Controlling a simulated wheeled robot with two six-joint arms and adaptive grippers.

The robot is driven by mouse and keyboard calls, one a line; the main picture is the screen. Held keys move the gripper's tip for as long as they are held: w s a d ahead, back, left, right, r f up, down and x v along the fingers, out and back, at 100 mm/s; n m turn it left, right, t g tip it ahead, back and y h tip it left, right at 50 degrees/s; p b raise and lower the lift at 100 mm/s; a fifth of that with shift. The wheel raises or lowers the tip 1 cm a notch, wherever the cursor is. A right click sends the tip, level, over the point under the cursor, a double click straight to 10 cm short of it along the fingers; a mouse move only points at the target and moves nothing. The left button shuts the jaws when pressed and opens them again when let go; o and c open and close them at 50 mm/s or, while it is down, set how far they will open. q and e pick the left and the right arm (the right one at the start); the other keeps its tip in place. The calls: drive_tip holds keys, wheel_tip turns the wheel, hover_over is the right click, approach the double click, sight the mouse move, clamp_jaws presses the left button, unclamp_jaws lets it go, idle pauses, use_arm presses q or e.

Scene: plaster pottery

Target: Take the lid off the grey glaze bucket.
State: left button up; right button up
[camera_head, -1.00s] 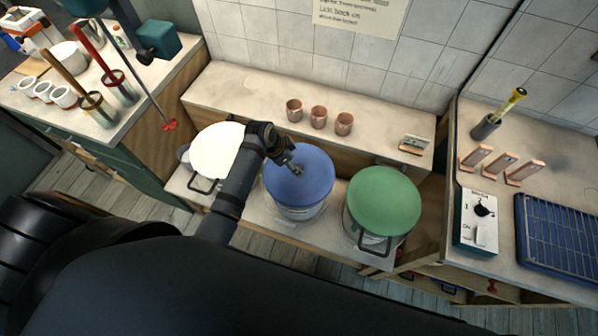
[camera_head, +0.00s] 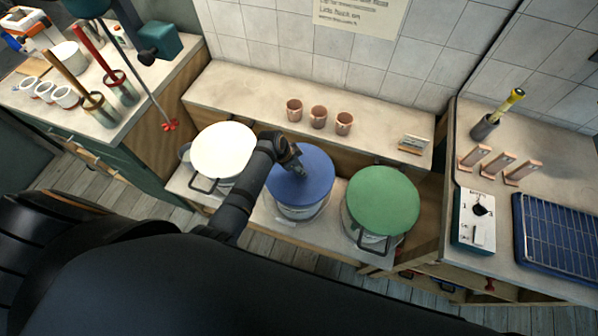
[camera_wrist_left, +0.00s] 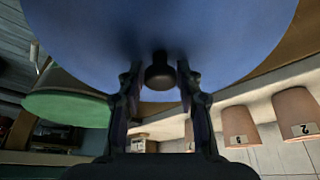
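Three white buckets stand in a row on a low shelf, with a white lid (camera_head: 223,148), a blue lid (camera_head: 312,180) and a green lid (camera_head: 383,200). I cannot tell which one holds grey glaze; the labels are too small to read. My left gripper (camera_head: 299,174) is over the middle of the blue lid. In the left wrist view, the blue lid (camera_wrist_left: 230,35) fills the top, and its dark knob (camera_wrist_left: 160,72) sits between the two open fingers (camera_wrist_left: 159,82), with small gaps beside it. My right gripper is out of view.
Three copper-coloured cups (camera_head: 318,117) stand on the ledge behind the buckets. The green lid (camera_wrist_left: 65,107) is close beside the blue one. A control box (camera_head: 474,220) and a blue rack (camera_head: 560,240) are on the right counter. A red-ended stirring rod (camera_head: 169,125) hangs at the left.

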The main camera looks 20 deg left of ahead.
use_arm(q)
clamp_jaws()
drive_tip(key=shift+r, duration=0.1)
